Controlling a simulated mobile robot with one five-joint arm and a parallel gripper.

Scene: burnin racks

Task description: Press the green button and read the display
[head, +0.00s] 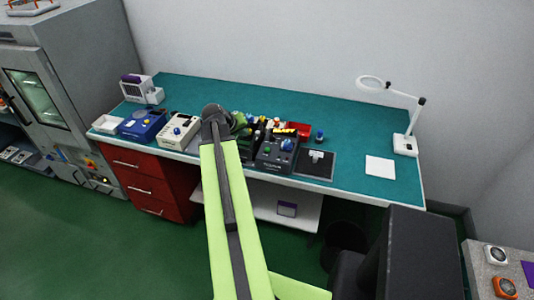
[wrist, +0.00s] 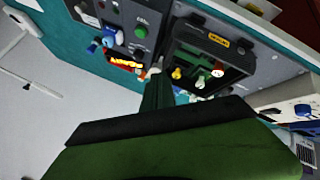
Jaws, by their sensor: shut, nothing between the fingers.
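A dark grey device (head: 276,155) stands on the bench, right of my gripper, with a green button (head: 268,148) on top. My gripper (head: 240,124) is above the bench, left of the device and partly hidden behind my own arm. In the wrist view my shut, empty gripper (wrist: 158,88) points between the device and a black open box; the button is ahead and to the left, with a visible gap.
The black box (wrist: 210,48) holds several small parts. A red bin (head: 298,128) sits behind the device. A white device (head: 179,130) and blue device (head: 143,125) stand left. The bench's back is clear.

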